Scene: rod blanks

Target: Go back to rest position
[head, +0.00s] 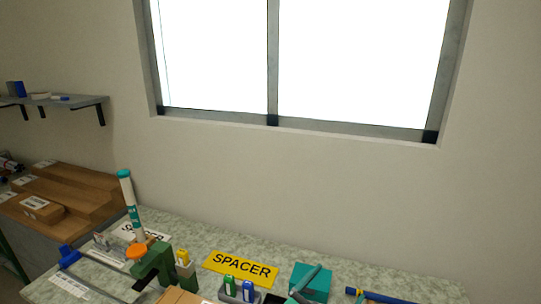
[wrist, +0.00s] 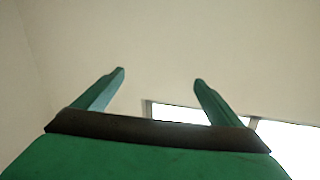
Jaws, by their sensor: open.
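My gripper (wrist: 160,78) shows in the wrist view with its two green fingers spread wide apart. It is open and nothing is between the fingers. Behind it are only a plain wall and part of a bright window (wrist: 180,113). The head view does not clearly show the gripper.
In the head view, a speckled workbench (head: 385,278) bears a yellow SPACER sign (head: 241,267), a green clamp-like tool (head: 153,268), a white-and-teal tube (head: 130,203) and a teal block (head: 311,283). Wooden boxes (head: 75,190) and a wall shelf (head: 60,103) are at left.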

